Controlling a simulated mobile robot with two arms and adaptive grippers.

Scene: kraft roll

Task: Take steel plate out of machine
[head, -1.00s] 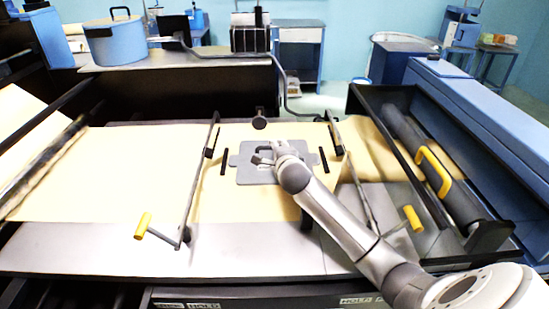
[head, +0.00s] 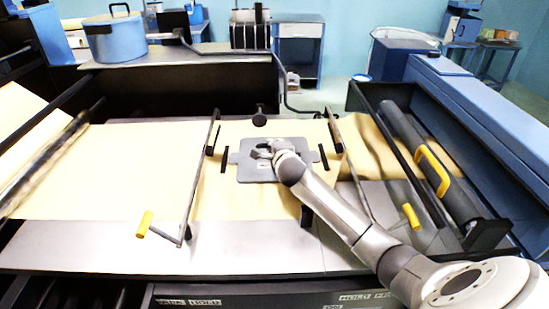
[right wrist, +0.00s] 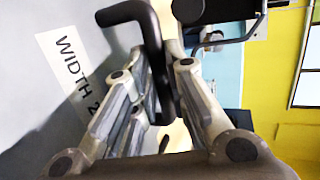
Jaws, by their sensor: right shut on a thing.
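The grey steel plate (head: 248,173) lies over the tan paper in the middle of the machine, between two slim black bars, in the head view. My right gripper (head: 264,151) is at the plate's handle. In the right wrist view, my right gripper (right wrist: 162,85) is shut on the dark handle (right wrist: 150,30). The plate's grey face (right wrist: 30,70) with a "WIDTH 2" label shows there at left. My arm covers the plate's right part in the head view. I cannot tell whether the plate is clear of the paper. My left gripper is not in view.
Metal rods with yellow grips (head: 145,224) flank the plate on both sides. A dark roller with a yellow handle (head: 434,170) lies at right. A blue pot (head: 116,40) stands on the shelf behind. The steel front deck (head: 90,247) is bare at left.

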